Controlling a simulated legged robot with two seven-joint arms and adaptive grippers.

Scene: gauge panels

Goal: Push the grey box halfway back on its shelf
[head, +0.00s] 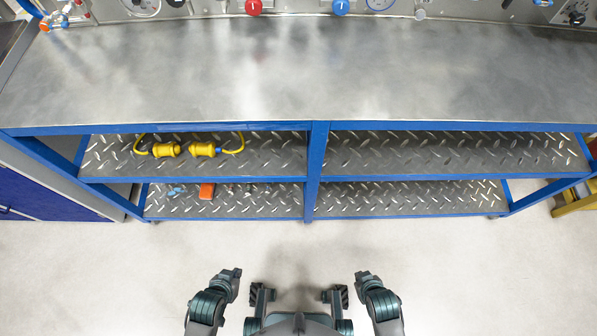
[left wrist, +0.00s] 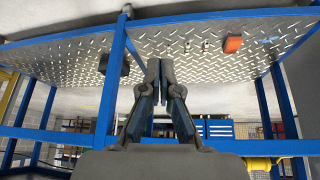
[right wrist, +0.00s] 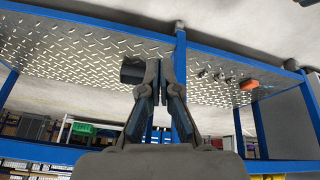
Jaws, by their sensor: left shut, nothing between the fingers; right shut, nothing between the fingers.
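A dark grey block (left wrist: 124,64), seemingly the grey box, sits on the lower diamond-plate shelf (left wrist: 75,62) by the blue centre post in the left wrist view. It also shows in the right wrist view (right wrist: 131,71), partly behind a finger. The head view does not show it; the structure above seems to hide it. My left gripper (head: 232,275) is shut and empty, low in front of the bench, left of the centre post. My right gripper (head: 363,277) is shut and empty, right of the post. Both are well apart from the shelves.
The blue centre post (head: 317,170) divides the shelves. Yellow connectors (head: 184,149) lie on the middle shelf at left. An orange item (head: 206,191) and small parts lie on the lower shelf. The steel benchtop (head: 300,75) overhangs. The floor (head: 290,245) before the bench is clear.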

